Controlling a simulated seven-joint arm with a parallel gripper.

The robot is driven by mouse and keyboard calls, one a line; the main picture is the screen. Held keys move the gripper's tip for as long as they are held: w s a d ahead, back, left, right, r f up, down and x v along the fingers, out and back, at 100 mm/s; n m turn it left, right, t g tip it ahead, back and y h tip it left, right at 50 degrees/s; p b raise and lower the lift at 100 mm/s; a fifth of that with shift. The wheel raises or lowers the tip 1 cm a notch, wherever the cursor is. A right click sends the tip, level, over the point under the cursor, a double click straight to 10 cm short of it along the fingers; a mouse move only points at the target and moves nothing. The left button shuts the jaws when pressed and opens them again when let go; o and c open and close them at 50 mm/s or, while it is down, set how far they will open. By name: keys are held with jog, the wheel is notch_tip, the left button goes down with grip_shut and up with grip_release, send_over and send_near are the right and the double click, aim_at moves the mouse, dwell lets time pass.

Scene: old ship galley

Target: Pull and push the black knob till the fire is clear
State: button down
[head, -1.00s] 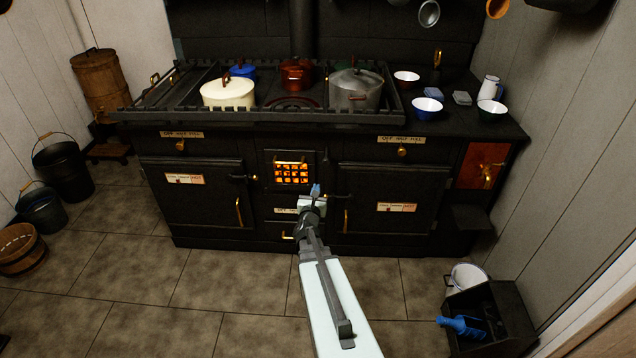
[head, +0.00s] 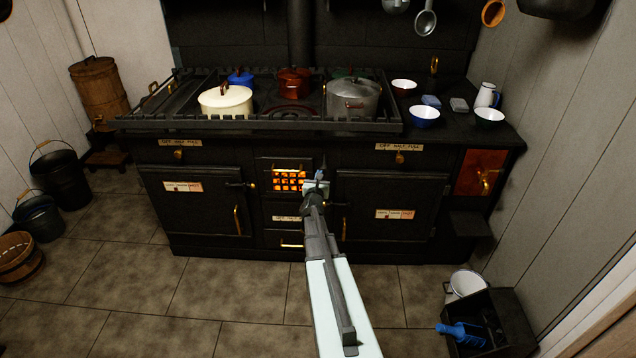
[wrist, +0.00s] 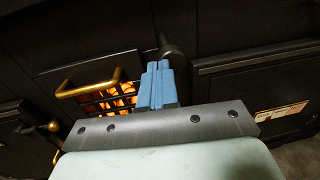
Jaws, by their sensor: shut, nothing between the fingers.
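The black stove's fire glows orange behind a small barred grate (head: 289,180), with a brass handle along its top. In the wrist view the fire (wrist: 112,98) shows left of my fingers. The black knob (wrist: 172,50) is a dark rounded shape just beyond and slightly right of my fingertips; I cannot tell whether they touch it. In the head view it is a small dark shape above the fingertips, hard to make out. My gripper (head: 319,176) has its blue fingers shut together and empty, pointing at the stove front right of the grate. It also fills the wrist view's middle (wrist: 157,68).
Oven doors with brass handles flank the grate, the left door (head: 195,205) and the right door (head: 385,205). Pots, including a cream pot (head: 226,101), stand on the railed stove top. A black box (head: 490,325) sits on the floor at right. The floor before the stove is clear.

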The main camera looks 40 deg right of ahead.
jog(key=shift+w, duration=0.1)
jog(key=x, duration=0.7)
jog(key=shift+w+r, duration=0.15)
jog(key=shift+w, duration=0.35)
jog(key=shift+d, duration=0.15)
